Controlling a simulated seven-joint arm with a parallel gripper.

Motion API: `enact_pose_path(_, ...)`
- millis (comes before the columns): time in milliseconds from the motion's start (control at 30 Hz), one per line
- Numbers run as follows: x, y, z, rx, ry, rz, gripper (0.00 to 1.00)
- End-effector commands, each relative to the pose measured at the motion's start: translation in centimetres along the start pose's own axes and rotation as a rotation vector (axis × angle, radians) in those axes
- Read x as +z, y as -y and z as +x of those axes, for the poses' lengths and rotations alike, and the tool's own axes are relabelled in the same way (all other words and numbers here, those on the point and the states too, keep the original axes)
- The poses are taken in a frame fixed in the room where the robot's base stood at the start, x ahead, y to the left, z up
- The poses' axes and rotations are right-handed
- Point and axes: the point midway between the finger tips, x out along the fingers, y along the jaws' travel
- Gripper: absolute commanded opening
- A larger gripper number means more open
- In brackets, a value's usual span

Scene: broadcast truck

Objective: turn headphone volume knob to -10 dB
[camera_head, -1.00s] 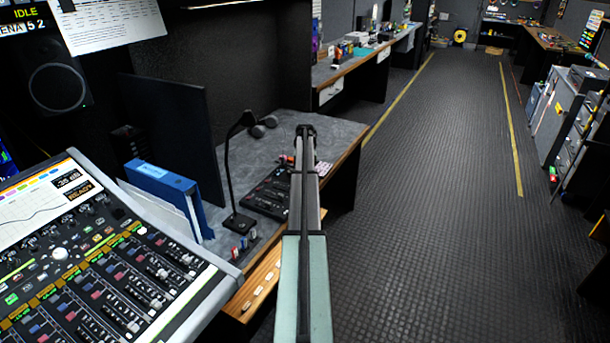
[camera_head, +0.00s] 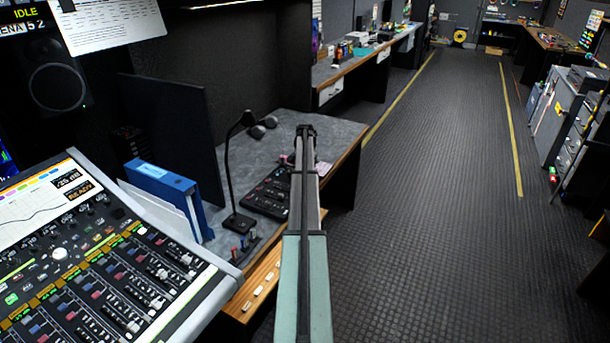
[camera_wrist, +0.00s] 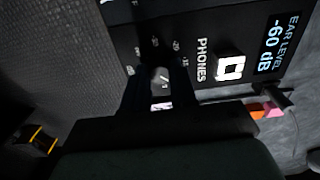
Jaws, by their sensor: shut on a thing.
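The headphone knob (camera_wrist: 160,76) shows as a small grey cap in the wrist view, on a black panel (camera_wrist: 205,20) marked PHONES. White tick labels ring it, partly covered by my fingers. My gripper (camera_wrist: 161,88) is shut on the knob, one dark finger on each side. A display (camera_wrist: 279,42) on the panel reads EAR LEVEL -60 dB. A white-framed square button (camera_wrist: 230,68) sits between the display and the PHONES label. In the head view my gripper (camera_head: 305,132) reaches over the grey desk's right part, and my arm hides the knob.
A mixing console (camera_head: 110,270) fills the lower left. A blue binder (camera_head: 160,185), gooseneck microphone (camera_head: 228,175) and black keypad unit (camera_head: 267,195) stand left of my arm. Orange and pink items (camera_wrist: 273,109) and a dark plug lie close to the panel. The floor aisle (camera_head: 440,180) is clear.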

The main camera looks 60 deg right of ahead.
Motion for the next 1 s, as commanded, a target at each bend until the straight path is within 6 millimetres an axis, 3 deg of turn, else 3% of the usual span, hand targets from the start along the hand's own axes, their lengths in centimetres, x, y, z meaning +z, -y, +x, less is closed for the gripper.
enact_pose_path(367,0.03,-0.04,0.05,0.001,0.001,0.003,0.0)
enact_pose_path(400,0.03,-0.04,0.05,0.001,0.001,0.003,0.3)
enact_pose_path(600,0.02,-0.02,0.03,0.001,0.001,0.002,0.5)
enact_pose_path(1000,-0.01,0.0,-0.72,0.0,0.0,0.002,0.52)
